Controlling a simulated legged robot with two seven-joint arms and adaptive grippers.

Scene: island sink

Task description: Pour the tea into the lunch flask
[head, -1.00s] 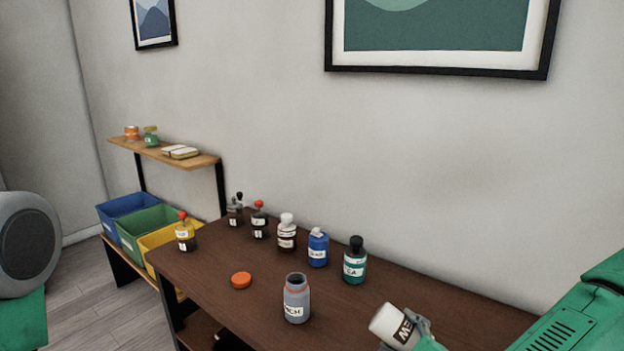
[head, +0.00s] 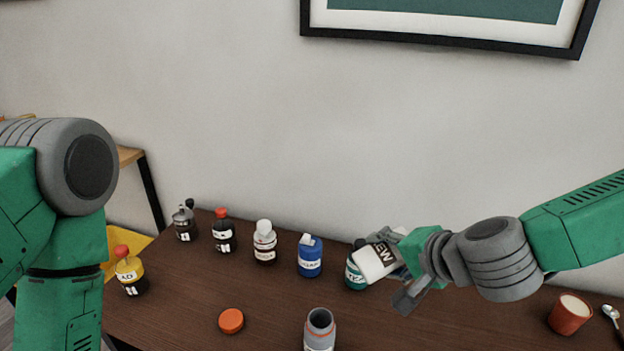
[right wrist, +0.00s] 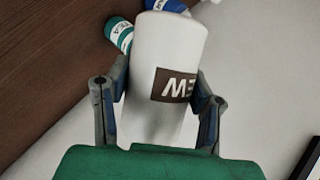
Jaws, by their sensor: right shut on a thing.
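The grey lunch flask (head: 320,334) stands open on the dark table at the bottom centre of the head view, its lower part cut off. My right gripper (head: 390,266) is shut on a white container (head: 370,264) with a dark label ending in "EW". The container is tilted in front of the green tea bottle (head: 354,278) and partly hides it. In the right wrist view the white container (right wrist: 165,60) sits between both fingers, with the tea bottle (right wrist: 119,34) beyond. Contact between container and tea bottle cannot be told. My left gripper is out of view.
An orange lid (head: 231,321) lies left of the flask. A blue bottle (head: 310,258), a white-capped bottle (head: 264,245) and several other bottles line the back left. A red cup (head: 569,314) and a spoon (head: 611,316) are at the right. The wall is behind.

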